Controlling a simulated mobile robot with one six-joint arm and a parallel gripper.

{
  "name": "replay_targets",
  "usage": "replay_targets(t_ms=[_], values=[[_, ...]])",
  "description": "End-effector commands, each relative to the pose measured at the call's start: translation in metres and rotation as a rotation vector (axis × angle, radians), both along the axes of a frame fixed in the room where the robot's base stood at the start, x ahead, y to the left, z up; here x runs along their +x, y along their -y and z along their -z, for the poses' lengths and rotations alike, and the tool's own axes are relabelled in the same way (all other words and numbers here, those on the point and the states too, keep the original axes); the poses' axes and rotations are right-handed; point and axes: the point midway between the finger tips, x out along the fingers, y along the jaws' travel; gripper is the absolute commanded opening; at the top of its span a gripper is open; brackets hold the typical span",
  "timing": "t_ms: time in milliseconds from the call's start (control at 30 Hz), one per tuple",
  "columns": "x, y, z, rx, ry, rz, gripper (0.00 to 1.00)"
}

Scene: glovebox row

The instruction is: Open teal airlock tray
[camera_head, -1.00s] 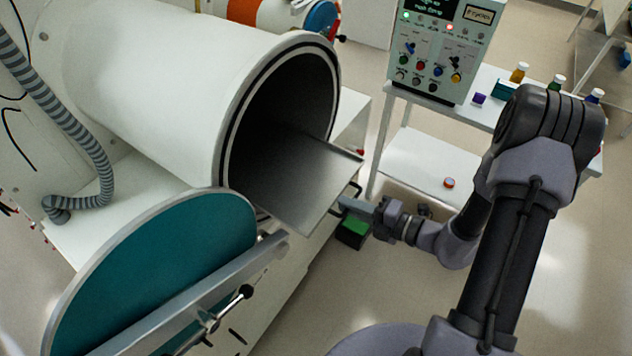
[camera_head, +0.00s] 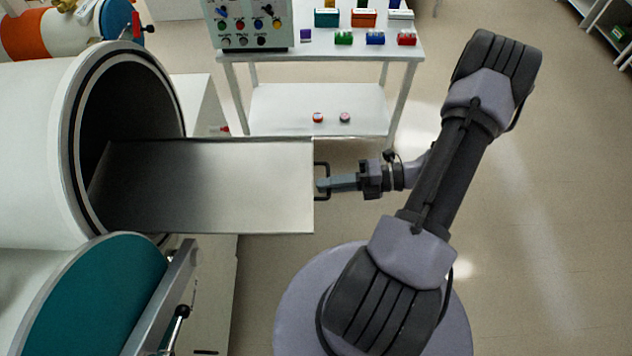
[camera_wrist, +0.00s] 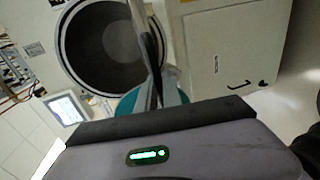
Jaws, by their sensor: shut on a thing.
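The teal airlock's metal tray (camera_head: 220,190) sticks far out of the white cylinder's dark round opening (camera_head: 125,105). Its inner end is still inside the cylinder. A dark handle (camera_head: 316,168) stands on the tray's outer end. My gripper (camera_head: 324,185) is shut on this handle. The teal round door (camera_head: 95,300) stands swung open at the lower left, with a metal bar across it. In the wrist view the round opening (camera_wrist: 105,45) shows at upper left; my gripper's body fills the bottom, and the jaws and handle are hard to make out.
A white cart (camera_head: 318,105) with small coloured boxes and a control panel (camera_head: 250,25) stands behind the tray. An orange-banded cylinder (camera_head: 35,38) is at the far left. Floor at right is open (camera_head: 560,200).

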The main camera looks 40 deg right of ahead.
Motion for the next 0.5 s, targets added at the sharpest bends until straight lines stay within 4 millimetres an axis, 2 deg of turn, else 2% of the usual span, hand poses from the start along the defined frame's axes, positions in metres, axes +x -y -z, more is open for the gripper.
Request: replay_targets(t_ms=[367, 400, 500], values=[[-0.0006, 0.0029, 0.0002, -0.002, 0.001, 0.003, 0.0], [-0.0006, 0.0029, 0.0001, -0.002, 0.001, 0.003, 0.14], [-0.0006, 0.0027, 0.0001, -0.002, 0.001, 0.003, 0.31]])
